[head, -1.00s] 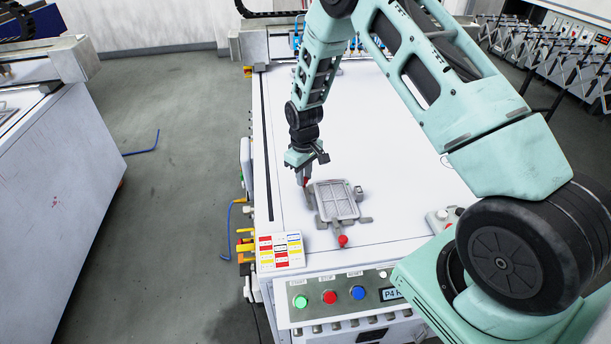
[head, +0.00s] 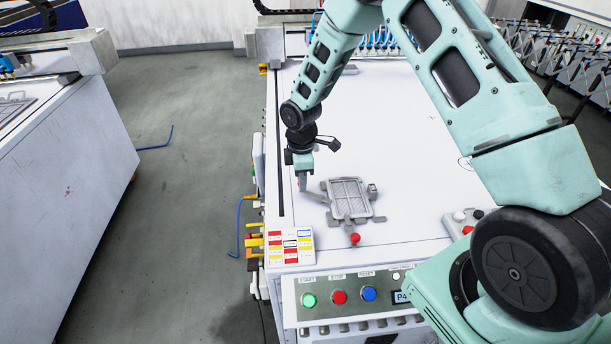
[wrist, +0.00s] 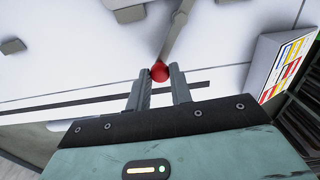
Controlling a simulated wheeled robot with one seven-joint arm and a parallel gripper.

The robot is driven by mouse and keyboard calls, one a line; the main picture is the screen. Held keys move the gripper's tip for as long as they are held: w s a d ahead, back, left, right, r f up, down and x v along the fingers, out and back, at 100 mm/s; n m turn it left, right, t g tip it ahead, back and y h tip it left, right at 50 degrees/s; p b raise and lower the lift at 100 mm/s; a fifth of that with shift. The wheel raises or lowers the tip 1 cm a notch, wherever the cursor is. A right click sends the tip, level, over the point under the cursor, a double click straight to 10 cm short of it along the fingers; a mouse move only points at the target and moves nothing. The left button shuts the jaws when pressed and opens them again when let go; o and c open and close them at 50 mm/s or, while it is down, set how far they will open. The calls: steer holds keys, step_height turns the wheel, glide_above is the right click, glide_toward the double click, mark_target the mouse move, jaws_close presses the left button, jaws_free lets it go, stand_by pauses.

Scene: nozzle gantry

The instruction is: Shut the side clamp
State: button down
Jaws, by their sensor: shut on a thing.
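The fixture (head: 350,199) is a grey framed plate on the white table. Its side clamp (head: 315,196) is on the left edge, with its grey lever reaching out to the left, away from the plate. My gripper (head: 303,187) is at the lever's outer end, low over the table. In the wrist view, my gripper (wrist: 160,76) is shut on the clamp's red ball knob (wrist: 159,72), and the lever (wrist: 176,38) runs from the knob toward the fixture. In the head view the fingers hide this knob.
A front clamp with a red knob (head: 355,239) stands at the fixture's near edge. A colored label board (head: 290,247) lies at the table's front left corner. A button panel (head: 340,297) is along the front. The table behind the fixture is clear.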

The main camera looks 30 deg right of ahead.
steer(key=n, duration=0.1)
steer(key=s+a+n, duration=0.1)
steer(key=n, duration=0.1)
steer(key=shift+s+a+n, duration=0.1)
steer(key=shift+a+n, duration=0.1)
steer(key=shift+n, duration=0.1)
steer(key=shift+s+a+n+p, duration=0.25)
steer(key=shift+s+n, duration=0.1)
steer(key=shift+n, duration=0.4)
steer(key=shift+s+a+n+p, duration=0.2)
steer(key=shift+s+n, duration=0.15)
steer(key=shift+n, duration=0.4)
steer(key=c, duration=1.3)
jaws_free()
steer(key=shift+o, duration=0.2)
steer(key=shift+r, duration=0.1)
step_height(320, 180, up, 17)
steer(key=b, duration=0.2)
steer(key=shift+r, duration=0.15)
